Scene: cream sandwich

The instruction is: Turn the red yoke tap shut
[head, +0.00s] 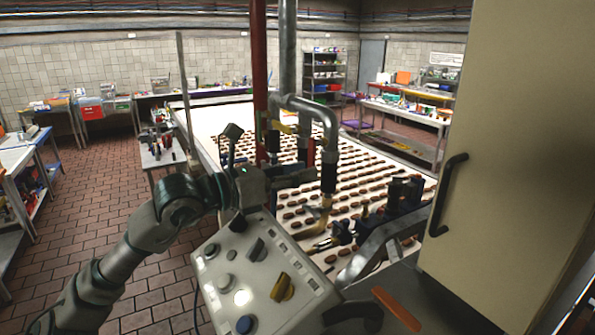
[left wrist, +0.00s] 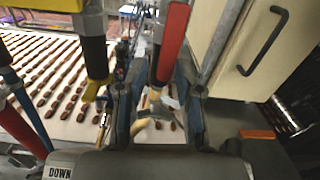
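The red yoke tap handle (left wrist: 172,42) stands in the upper middle of the left wrist view, between the two fingers of my left gripper (left wrist: 162,85). The fingers are spread, one on each side of the handle; I cannot tell whether either touches it. In the head view, my left gripper (head: 305,176) is at the pipework above the belt, and a small red part (head: 311,153), likely the handle, shows just above it. The gripper hides much of the valve there. My right gripper is not in view.
A grey bent pipe (head: 325,118) and a tall red pipe (head: 259,70) stand close by the gripper. A control box (head: 235,268) with knobs is below my left arm. A cream cabinet door (head: 510,140) closes off the right. The belt (head: 360,165) carries rows of brown biscuits.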

